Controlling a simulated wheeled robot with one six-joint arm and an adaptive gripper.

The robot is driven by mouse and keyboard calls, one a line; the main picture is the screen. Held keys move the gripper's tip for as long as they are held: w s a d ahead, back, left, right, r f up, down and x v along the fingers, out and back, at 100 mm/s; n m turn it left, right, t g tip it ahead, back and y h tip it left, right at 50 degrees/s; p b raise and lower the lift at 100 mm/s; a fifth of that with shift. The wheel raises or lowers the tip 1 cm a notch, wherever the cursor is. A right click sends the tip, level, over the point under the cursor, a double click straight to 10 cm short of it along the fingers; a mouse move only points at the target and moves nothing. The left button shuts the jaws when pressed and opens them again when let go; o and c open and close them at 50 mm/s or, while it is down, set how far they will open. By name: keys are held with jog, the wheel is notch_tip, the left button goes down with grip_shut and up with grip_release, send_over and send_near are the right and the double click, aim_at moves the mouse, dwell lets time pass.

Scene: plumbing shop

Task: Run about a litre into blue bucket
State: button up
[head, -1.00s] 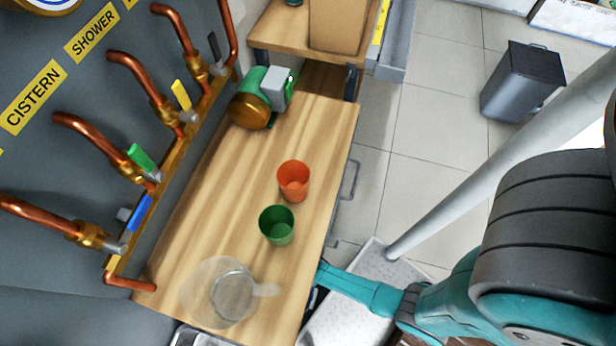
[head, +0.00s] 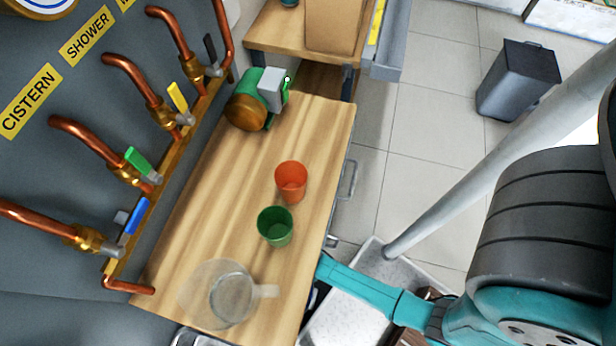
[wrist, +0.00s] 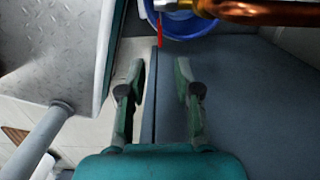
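The blue bucket (wrist: 182,30) shows at the top of the wrist view, partly hidden behind a copper pipe (wrist: 270,13) with a brass fitting. A thin red lever (wrist: 159,30) hangs from the fitting in front of the bucket's left side. My gripper (wrist: 160,72) is open with nothing between its fingers. It is apart from the lever and the bucket. In the head view, valves with blue (head: 137,215), green (head: 138,161), yellow (head: 177,97) and black (head: 210,50) levers line the wall. The bucket and my gripper do not show there.
A wooden bench (head: 190,200) carries a clear jug (head: 217,293), a green cup (head: 275,226), an orange cup (head: 291,181) and a green pump-like unit (head: 247,108). A grey bin (head: 517,82) stands on the tiled floor, which is mostly clear.

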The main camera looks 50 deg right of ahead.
jog(key=shift+d+r, duration=0.1)
jog(key=shift+r, duration=0.95)
dwell(4.3)
jog(key=shift+h, duration=0.5)
jog(key=shift+s+a+f, duration=0.15)
jog(key=shift+a+f, duration=0.2)
jog(key=shift+f, duration=1.8)
jog(key=shift+s+a+f, duration=0.1)
jog(key=shift+a+f, duration=0.3)
jog(key=shift+f, duration=1.8)
jog(key=shift+s+a+f, duration=0.15)
jog(key=shift+a+f, duration=0.2)
jog(key=shift+f, duration=1.8)
grip_shut()
